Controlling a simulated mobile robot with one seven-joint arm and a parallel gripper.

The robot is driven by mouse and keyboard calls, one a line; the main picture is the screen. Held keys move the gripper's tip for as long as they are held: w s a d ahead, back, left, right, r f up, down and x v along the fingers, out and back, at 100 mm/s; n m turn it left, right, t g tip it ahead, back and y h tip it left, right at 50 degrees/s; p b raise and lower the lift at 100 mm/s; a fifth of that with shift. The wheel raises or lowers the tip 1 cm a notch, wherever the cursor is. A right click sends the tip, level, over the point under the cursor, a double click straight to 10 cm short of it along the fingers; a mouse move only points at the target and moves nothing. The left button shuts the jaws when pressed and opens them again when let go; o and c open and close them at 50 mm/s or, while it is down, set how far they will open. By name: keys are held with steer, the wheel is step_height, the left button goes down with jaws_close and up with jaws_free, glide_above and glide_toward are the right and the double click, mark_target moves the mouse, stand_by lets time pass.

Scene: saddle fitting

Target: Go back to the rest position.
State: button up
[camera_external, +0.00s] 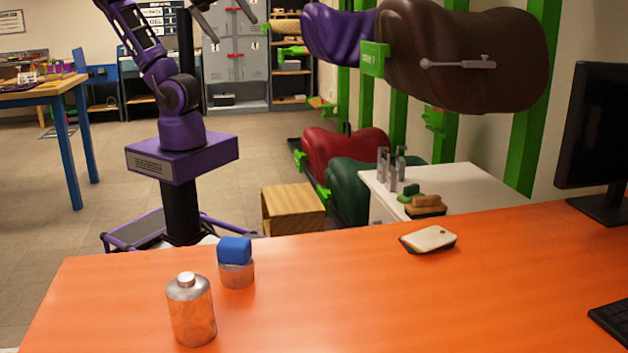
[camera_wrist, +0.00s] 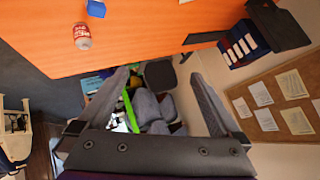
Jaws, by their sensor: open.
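My gripper (camera_external: 226,14) is high at the top edge of the external view, above the floor behind the orange desk. Its two grey fingers are spread apart, and part of the gripper and arm is cut off by the frame. In the wrist view my gripper (camera_wrist: 162,84) has its fingers wide apart with nothing between them. Grey rounded shapes and a green post show beyond the fingers, well away from them. My purple arm is raised on its column.
Saddles, including a brown one (camera_external: 465,55), hang on green posts at right. A wooden box (camera_external: 292,208) stands near a white cabinet (camera_external: 455,180).

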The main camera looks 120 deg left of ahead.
steer(key=s+a+f+n+g+y+p, duration=0.1)
steer(key=s+a+f+n+g+p, duration=0.2)
steer(key=s+a+f+n, duration=0.5)
steer(key=a+f+p, duration=0.1)
steer(key=a+f, duration=0.1)
steer(key=a, duration=0.2)
steer(key=shift+s+n+g, duration=0.3)
steer(key=shift+s+g, duration=0.1)
steer(key=shift+a, duration=0.1)
